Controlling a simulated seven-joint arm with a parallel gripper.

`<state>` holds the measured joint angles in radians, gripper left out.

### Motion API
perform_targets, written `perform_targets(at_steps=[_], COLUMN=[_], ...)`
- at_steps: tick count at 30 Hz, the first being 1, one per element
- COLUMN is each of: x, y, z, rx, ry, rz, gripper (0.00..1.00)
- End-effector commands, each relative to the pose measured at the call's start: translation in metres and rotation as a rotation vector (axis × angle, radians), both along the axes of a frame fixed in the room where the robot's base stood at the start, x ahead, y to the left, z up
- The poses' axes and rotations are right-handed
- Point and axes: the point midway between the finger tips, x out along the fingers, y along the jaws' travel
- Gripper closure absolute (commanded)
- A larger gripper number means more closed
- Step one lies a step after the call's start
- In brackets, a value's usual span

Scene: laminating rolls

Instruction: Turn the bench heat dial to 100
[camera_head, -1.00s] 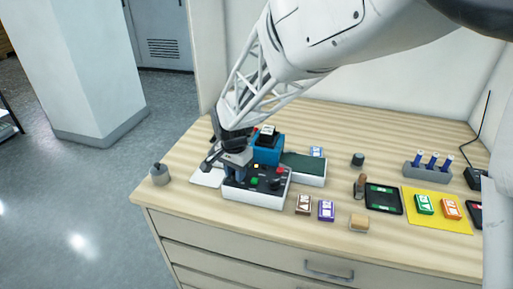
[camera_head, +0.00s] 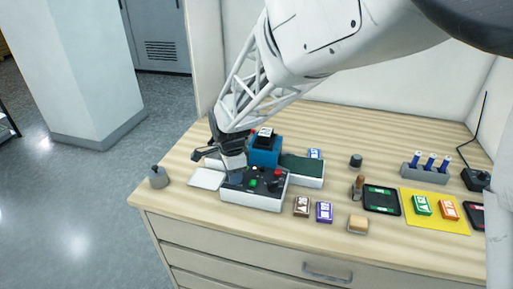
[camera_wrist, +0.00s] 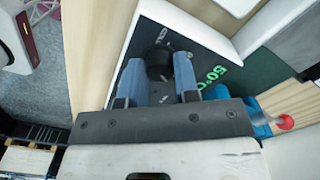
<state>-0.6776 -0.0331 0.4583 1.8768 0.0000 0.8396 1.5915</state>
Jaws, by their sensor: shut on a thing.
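The bench control box (camera_head: 262,201) is white with a dark top and stands at the left front of the bench. In the wrist view, its dark face (camera_wrist: 203,58) carries a round black heat dial (camera_wrist: 158,62) and a green readout (camera_wrist: 216,76) that seems to say 50°C. My gripper (camera_wrist: 158,72) has its two blue-grey fingers on either side of the dial, shut on it. In the head view my gripper (camera_head: 233,177) comes down on the left part of the box and hides the dial. A green button (camera_head: 253,183) and a red knob (camera_head: 278,172) show there.
A blue machine (camera_head: 264,153) stands right behind the box, close to my gripper. A white plate (camera_head: 207,179) lies to the left, and a grey weight-like object (camera_head: 158,177) stands at the left edge.

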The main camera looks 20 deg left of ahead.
Motion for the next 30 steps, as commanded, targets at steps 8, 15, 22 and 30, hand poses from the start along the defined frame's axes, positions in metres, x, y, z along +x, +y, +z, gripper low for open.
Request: perform_targets(at_steps=[8,15,22,30], x=[0.0002,0.0001,0.0,0.0002], y=[0.0,0.0001,0.0,0.0002], z=[0.0005,0.0004,0.0002,0.0093], rx=[0.001,0.0,0.0,0.001], ry=[-0.001,0.0,0.0,-0.001], rz=[-0.003,-0.003,-0.002,-0.002], gripper=[0.95,0.47,0.46,0.46])
